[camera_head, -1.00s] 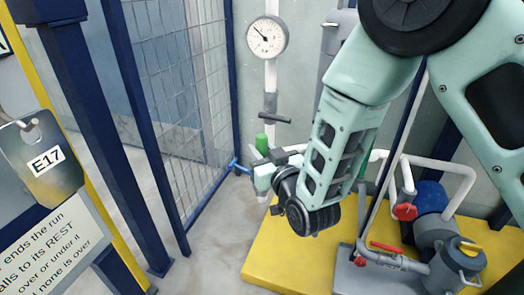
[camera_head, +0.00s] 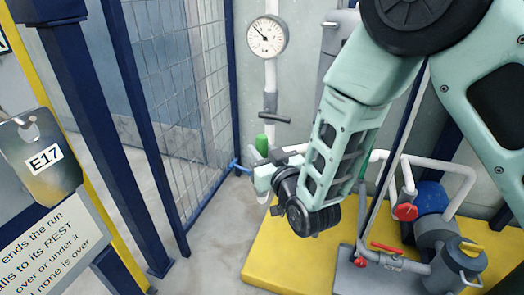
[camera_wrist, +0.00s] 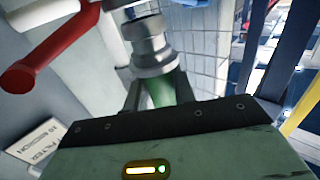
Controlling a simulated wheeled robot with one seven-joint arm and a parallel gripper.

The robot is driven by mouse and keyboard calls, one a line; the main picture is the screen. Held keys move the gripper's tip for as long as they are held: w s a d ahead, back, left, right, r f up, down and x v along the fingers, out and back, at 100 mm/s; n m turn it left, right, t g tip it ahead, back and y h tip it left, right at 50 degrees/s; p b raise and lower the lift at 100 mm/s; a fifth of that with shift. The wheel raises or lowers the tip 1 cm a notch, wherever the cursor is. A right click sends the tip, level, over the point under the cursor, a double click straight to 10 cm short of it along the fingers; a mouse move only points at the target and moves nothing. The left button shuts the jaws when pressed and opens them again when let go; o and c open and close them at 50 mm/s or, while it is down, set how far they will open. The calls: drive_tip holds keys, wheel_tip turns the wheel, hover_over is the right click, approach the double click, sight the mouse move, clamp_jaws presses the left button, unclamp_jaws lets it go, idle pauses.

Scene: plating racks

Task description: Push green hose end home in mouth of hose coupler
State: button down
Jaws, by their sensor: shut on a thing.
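My gripper (camera_head: 262,165) is at the lower middle of the head view, beside the mesh fence. In the wrist view its two dark fingers are shut on the green hose end (camera_wrist: 159,93). A grey metal hose coupler (camera_wrist: 150,48) with stepped collars lies just beyond the fingers, in line with the green hose end. The green appears to meet the coupler's near collar; how deep it sits inside cannot be told. A green piece (camera_head: 262,143) also shows just above my gripper in the head view. The coupler's mouth is hidden.
A red handle (camera_wrist: 48,52) is left of the coupler in the wrist view. A pressure gauge (camera_head: 267,37) on a white pipe is above my gripper. The mesh fence (camera_head: 185,90) is close at left. A yellow base (camera_head: 290,262) bears a pump with red levers at right.

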drive_tip(key=shift+f+b, duration=1.75)
drive_tip(key=shift+f, duration=0.4)
drive_tip(key=c, duration=1.1)
unclamp_jaws()
drive_tip(key=shift+o, duration=0.2)
drive_tip(key=p+v, duration=1)
drive_tip(key=v, duration=0.7)
drive_tip(key=shift+s+d+r, duration=0.1)
drive_tip(key=shift+s+d, duration=0.05)
drive_tip(key=shift+d, duration=0.05)
